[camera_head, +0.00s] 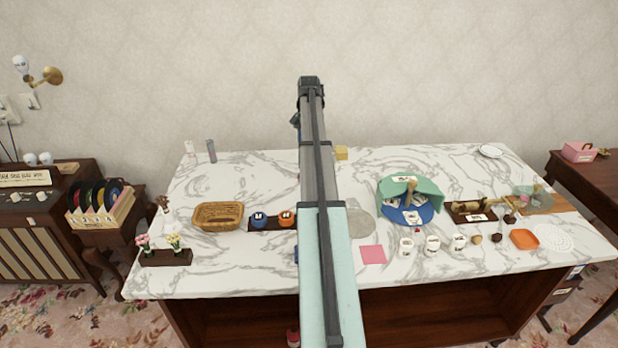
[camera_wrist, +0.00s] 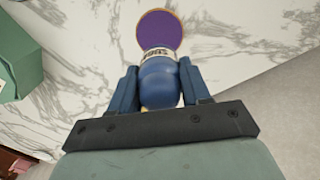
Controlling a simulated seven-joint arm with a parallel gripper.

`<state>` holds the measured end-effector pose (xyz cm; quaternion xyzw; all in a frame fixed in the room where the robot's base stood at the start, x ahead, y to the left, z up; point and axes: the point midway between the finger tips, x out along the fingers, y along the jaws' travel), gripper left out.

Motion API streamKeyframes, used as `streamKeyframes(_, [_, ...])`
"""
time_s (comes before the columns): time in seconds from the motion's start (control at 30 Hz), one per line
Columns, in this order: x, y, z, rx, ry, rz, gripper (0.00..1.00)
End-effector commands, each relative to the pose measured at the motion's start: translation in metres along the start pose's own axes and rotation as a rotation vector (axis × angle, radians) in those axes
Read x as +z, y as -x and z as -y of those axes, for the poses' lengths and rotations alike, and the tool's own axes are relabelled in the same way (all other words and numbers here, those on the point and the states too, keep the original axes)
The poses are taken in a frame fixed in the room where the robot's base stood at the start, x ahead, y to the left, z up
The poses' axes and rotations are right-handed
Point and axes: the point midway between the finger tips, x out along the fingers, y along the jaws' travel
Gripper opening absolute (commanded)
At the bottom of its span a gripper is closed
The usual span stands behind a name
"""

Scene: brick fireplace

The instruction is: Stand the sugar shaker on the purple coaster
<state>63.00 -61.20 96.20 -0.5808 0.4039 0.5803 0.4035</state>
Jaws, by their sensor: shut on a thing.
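The sugar shaker (camera_wrist: 159,84) shows in the wrist view as a rounded blue top above a white band with dark lettering, partly hidden. My gripper (camera_wrist: 160,88) is shut on it, with one blue finger on each side. The purple coaster (camera_wrist: 159,30) is a round purple disc with an orange-brown rim, on the marble just beyond the shaker in the picture. The shaker's lower part overlaps the coaster's near edge in that view; I cannot tell its height or whether they touch. In the head view my arm hides the coaster and most of the gripper area.
On the marble table (camera_head: 215,269), a wicker basket (camera_head: 218,215) and a dark tray with round blue and orange items stand left of my arm. A pink square (camera_head: 373,254), white cups (camera_head: 432,244) and a blue-and-green item (camera_head: 408,203) stand right.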

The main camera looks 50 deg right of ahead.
Motion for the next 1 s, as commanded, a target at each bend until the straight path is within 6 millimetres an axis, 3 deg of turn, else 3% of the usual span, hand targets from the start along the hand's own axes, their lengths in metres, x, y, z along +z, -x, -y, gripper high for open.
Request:
streamKeyframes(0.27, [0.000,-0.008,-0.001,0.000,-0.084,0.000,0.12])
streamKeyframes(0.6, [0.001,-0.057,-0.001,0.001,-0.084,0.001,0.12])
streamKeyframes(1.0, [0.001,-0.096,-0.001,0.000,-0.083,0.001,0.12])
